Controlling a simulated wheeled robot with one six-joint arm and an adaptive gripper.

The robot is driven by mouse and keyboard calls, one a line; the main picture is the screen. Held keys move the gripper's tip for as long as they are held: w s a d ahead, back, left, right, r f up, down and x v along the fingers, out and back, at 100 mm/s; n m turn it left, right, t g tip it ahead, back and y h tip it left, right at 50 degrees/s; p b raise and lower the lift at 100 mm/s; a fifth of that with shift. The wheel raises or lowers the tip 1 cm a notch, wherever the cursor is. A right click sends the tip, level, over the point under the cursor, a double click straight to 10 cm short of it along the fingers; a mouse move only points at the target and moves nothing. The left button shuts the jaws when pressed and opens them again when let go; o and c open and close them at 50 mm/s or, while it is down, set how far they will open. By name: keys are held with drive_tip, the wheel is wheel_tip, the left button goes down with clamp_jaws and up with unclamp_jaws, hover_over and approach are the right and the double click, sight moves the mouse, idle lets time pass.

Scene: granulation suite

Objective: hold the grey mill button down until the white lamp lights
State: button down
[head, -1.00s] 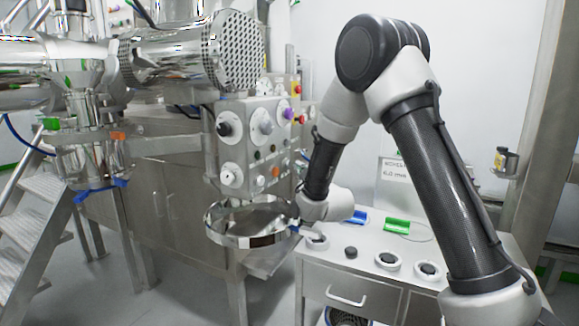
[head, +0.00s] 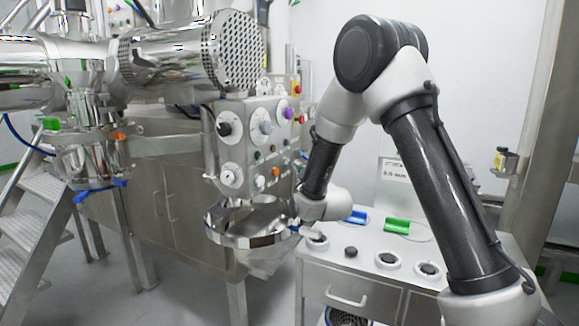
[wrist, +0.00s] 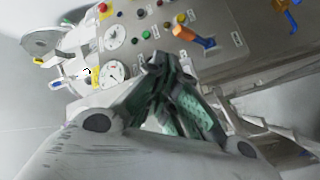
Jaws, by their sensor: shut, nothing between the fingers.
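The grey control panel (head: 250,160) stands left of my arm in the head view, with dials, a purple knob and small buttons. It also shows rotated at the top of the wrist view (wrist: 140,50). I cannot tell which is the mill button or the white lamp; none is clearly lit. My gripper (wrist: 168,62) is shut and empty, its tips overlapping the panel's lower edge in the picture; contact is unclear. In the head view I cannot make out the fingers.
A round steel vessel (head: 217,235) hangs below the panel, close to my wrist. A steel bench (head: 322,265) with round black-topped parts and a green item (head: 396,226) is at right. An orange handle (wrist: 195,37) juts from the panel. Metal stairs (head: 35,225) stand at far left.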

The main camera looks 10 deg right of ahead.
drive_tip(key=shift+w+a, duration=0.4)
drive_tip(key=shift+a, duration=0.15)
idle(1.9)
idle(3.7)
drive_tip(key=shift+s+d, duration=0.55)
drive_tip(key=shift+d, duration=0.2)
drive_tip(key=shift+s+d, duration=0.75)
drive_tip(key=shift+d, duration=0.25)
drive_tip(key=shift+s+d, duration=0.75)
drive_tip(key=shift+d, duration=0.25)
